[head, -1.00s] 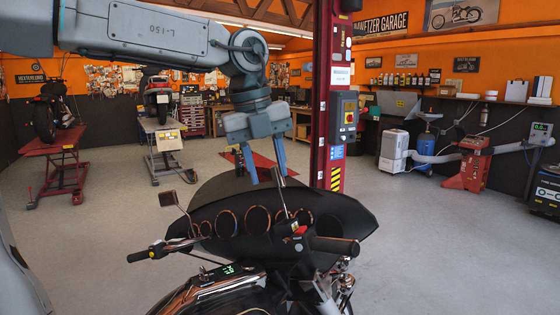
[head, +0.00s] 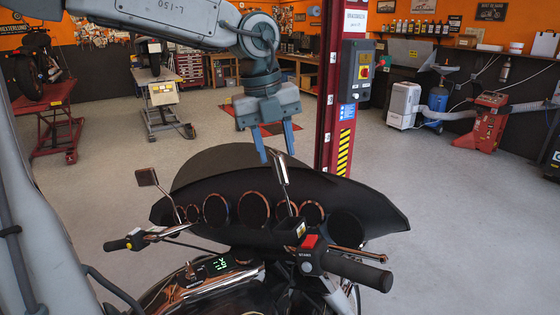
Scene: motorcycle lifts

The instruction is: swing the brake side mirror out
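The motorcycle's right handlebar grip (head: 357,271) has a red switch and a chrome lever in front of it. The mirror on that side, the brake side mirror (head: 281,172), is seen nearly edge-on on a thin stalk, before the dark fairing. My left gripper (head: 276,157) reaches down from above, with its fingers apart. In the picture the mirror's upper end lies between the fingertips, nearer the right finger. I cannot tell whether they touch. The other mirror (head: 147,177) stands on the left handlebar. My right gripper is not in view.
The fairing (head: 235,168) with round gauges lies just below the gripper. A red lift post (head: 328,110) with a control box (head: 356,72) stands close behind on the right. Other lifts stand back left. Grey floor is open on both sides.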

